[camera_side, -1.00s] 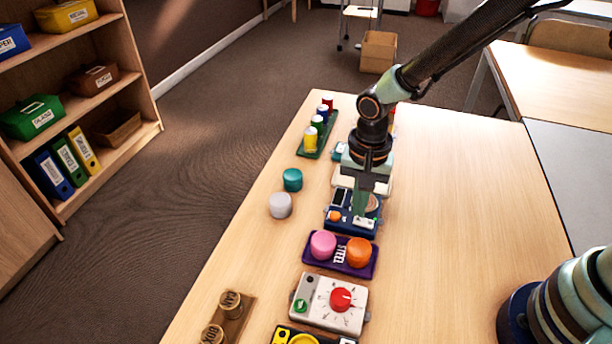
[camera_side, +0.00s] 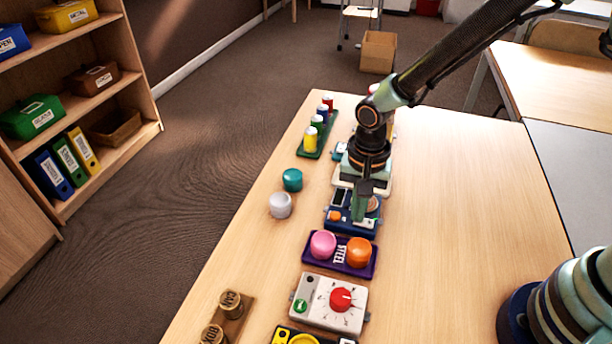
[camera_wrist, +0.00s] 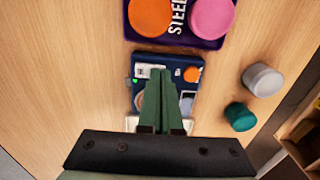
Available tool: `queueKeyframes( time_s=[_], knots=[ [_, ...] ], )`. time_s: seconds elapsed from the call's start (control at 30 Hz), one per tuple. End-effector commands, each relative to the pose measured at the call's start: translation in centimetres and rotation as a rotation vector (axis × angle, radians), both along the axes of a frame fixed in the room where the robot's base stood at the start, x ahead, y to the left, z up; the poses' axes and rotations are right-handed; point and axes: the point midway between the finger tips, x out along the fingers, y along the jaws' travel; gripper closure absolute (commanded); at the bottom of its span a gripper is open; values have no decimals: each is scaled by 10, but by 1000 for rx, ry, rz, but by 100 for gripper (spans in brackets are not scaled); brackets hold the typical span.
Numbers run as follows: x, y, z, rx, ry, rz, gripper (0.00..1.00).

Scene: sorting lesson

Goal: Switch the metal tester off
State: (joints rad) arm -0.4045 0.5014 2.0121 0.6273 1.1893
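The metal tester is most likely the dark blue device (camera_side: 341,226) on the table, with a small screen, an orange knob, a round metallic disc and a white switch part. In the wrist view the blue device (camera_wrist: 180,62) lies under my fingers, and a small green light (camera_wrist: 135,81) glows beside the white switch part (camera_wrist: 143,71). My gripper (camera_side: 358,218) points down over the device near the switch. In the wrist view my gripper (camera_wrist: 158,72) has its fingers together with nothing between them. Whether the tips touch the switch cannot be told; they hide part of the device.
A purple steel plate (camera_side: 312,256) with pink and orange knobs adjoins the device. A white box (camera_side: 318,313) with a red dial stands nearer. Teal (camera_side: 292,180) and grey (camera_side: 280,206) cylinders stand to the left. The table's right side (camera_side: 450,190) is clear.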

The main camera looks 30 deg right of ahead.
Motion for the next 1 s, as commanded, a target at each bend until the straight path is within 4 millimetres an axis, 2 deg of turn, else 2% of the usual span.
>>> queueKeyframes(
  time_s=[0.27,1.0],
  knots=[
    [0,0,3,0,0,0,100],
    [0,0,57,1,-1,0,100]
  ],
)
